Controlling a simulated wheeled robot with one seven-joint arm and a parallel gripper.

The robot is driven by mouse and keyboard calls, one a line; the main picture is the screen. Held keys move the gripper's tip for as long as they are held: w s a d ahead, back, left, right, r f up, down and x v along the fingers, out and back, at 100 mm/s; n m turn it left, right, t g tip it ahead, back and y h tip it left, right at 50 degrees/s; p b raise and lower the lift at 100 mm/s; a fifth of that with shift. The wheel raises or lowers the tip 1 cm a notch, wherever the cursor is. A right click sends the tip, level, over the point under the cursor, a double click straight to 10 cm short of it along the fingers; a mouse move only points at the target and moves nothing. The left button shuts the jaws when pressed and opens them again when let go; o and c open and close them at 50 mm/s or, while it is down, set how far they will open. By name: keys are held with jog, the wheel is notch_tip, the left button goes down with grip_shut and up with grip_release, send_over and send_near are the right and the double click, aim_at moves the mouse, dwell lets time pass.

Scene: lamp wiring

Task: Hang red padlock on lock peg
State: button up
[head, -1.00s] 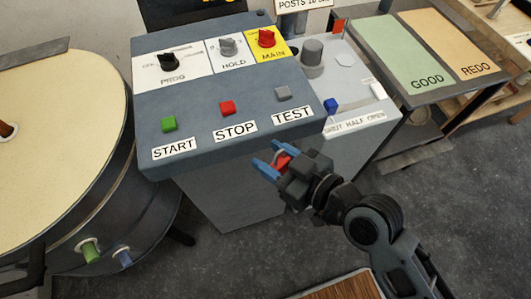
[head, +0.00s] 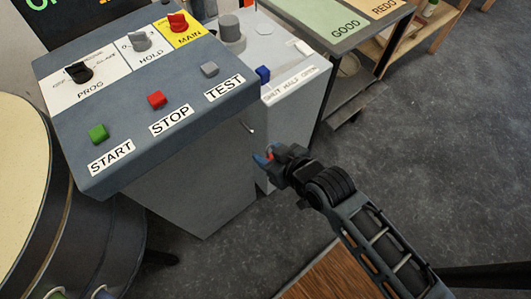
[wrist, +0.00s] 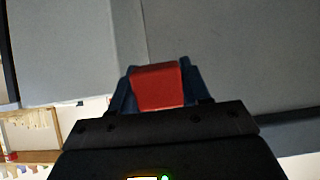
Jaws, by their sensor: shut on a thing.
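The red padlock (head: 270,156) is held between the blue-tipped fingers of my gripper (head: 267,159). Its red body (wrist: 158,86) fills the space between the fingers in the wrist view; its shackle cannot be made out there. A small pale metal peg (head: 247,126), which looks like the lock peg, sticks out from the right side of the grey control console, below the TEST label. My gripper is just below and to the right of this peg in the head view, and the padlock appears apart from it. The peg cannot be seen in the wrist view.
The console (head: 190,175) carries START, STOP and TEST buttons and several knobs. A lighter cabinet (head: 295,100) with a blue button stands close behind the gripper. A round drum (head: 25,190) is at left. The floor (head: 430,150) at right is open.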

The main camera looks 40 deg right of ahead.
jog(key=shift+w+f+b, duration=0.2)
jog(key=shift+w+b, duration=0.6)
jog(key=shift+w, duration=1.15)
jog(key=shift+w+f+b, duration=0.2)
jog(key=shift+w+b, duration=0.55)
jog(key=shift+w, duration=1.15)
jog(key=shift+b+x, duration=0.3)
jog(key=shift+x, duration=0.55)
jog(key=shift+f, duration=0.2)
jog(key=shift+s, duration=0.1)
jog(key=o, duration=1.1)
jog(key=shift+o, duration=0.2)
